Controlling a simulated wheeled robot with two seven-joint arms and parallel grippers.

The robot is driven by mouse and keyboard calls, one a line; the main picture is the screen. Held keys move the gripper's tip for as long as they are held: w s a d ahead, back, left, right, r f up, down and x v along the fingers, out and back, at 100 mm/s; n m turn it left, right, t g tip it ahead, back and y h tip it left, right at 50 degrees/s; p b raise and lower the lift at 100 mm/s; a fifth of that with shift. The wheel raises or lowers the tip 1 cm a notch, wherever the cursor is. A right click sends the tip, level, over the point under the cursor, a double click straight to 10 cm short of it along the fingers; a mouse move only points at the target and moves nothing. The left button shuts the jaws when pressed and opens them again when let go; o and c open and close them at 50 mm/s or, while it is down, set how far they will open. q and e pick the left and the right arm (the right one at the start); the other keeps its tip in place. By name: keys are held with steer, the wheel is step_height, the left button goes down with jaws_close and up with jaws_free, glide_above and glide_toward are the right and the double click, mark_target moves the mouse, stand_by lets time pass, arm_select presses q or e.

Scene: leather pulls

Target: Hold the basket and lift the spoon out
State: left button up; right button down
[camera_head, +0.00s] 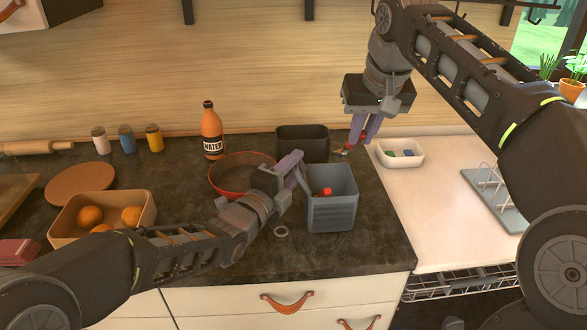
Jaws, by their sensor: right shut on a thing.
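The grey basket (331,214) stands upright on the dark counter, with a small red thing (326,191) showing inside it. My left gripper (297,172) is at the basket's upper left rim; I cannot tell whether its fingers are closed on the rim. My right gripper (364,131) is behind and above the basket's right side, pointing down. It is shut on a small red-and-grey thing (370,146), which looks like the spoon. The fingers partly hide it, so its full shape is unclear.
A red-rimmed round pan (226,189) sits left of the basket, and a black bin (302,141) behind it. A white tray (400,153) and a rack (496,198) are at right.

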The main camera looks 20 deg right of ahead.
arm_select(q)
steer(key=shift+a, duration=0.1)
steer(key=v, duration=1.2)
steer(key=shift+s+f, duration=0.1)
